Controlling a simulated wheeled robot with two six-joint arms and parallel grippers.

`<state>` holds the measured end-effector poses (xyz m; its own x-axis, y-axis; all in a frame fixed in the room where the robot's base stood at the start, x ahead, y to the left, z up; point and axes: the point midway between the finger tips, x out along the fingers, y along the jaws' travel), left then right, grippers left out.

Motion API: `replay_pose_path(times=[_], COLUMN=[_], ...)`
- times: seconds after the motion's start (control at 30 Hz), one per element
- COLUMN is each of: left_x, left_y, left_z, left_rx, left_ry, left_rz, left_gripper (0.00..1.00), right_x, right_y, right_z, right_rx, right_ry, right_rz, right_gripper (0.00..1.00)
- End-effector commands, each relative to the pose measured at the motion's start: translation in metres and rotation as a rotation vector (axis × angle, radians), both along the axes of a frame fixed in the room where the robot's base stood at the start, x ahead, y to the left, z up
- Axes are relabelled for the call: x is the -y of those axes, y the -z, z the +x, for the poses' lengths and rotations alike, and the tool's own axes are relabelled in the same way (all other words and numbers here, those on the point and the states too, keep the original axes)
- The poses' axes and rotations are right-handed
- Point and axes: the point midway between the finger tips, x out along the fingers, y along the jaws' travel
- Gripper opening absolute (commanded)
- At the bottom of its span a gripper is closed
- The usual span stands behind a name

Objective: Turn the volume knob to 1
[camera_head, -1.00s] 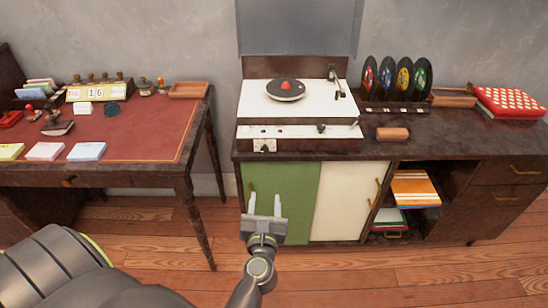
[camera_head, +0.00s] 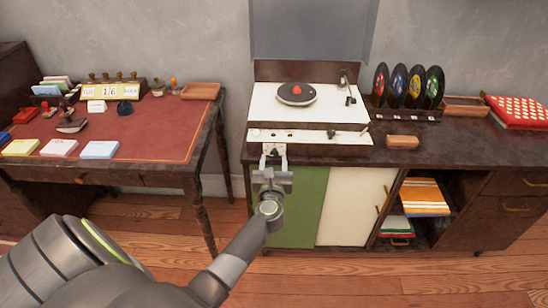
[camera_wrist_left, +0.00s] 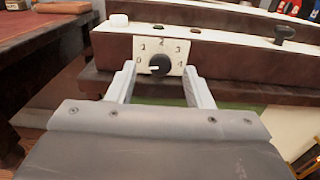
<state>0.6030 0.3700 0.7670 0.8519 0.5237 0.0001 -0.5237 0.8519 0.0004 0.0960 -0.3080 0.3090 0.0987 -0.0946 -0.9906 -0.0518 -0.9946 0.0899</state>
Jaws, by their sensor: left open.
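The black volume knob (camera_wrist_left: 160,64) sits on a white dial plate (camera_wrist_left: 147,46) marked 0 to 4 on the front of the record player (camera_head: 335,136). Its white pointer mark is on the left, toward the 0. In the left wrist view my left gripper (camera_wrist_left: 158,78) is open, with one finger at each side of the lower dial plate and the knob between them in the picture. No finger visibly touches the knob. In the head view my left gripper (camera_head: 274,162) is at the player's front, hiding the knob. My right gripper is not in view.
The player stands on a dark cabinet (camera_head: 330,155) with a green door (camera_head: 300,210) below. A black disc (camera_head: 297,94) lies on top. A red-topped desk (camera_head: 150,130) stands left, across a gap.

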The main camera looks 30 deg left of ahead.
Motion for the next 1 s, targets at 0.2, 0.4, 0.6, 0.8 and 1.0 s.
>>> replay_pose_path(times=[0.2,0.4,0.6,0.8,1.0], left_x=[-0.011,-0.012,-0.012,-0.012,-0.012], left_y=[0.001,0.000,0.000,0.000,0.000], left_z=[0.017,0.020,0.020,0.020,0.020], left_rx=[-0.001,0.000,0.000,-0.001,-0.002], left_ry=[0.001,0.001,0.001,0.001,0.001], left_rz=[-0.001,-0.001,-0.001,-0.001,0.002], left_gripper=[0.46,0.46,0.39,0.12,0.02], right_x=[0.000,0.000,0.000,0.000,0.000], right_y=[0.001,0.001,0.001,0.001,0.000], right_z=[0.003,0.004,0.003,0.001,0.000], right_rx=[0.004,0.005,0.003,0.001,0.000], right_ry=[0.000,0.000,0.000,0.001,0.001], right_rz=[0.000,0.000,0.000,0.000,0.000], right_gripper=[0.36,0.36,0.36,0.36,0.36])
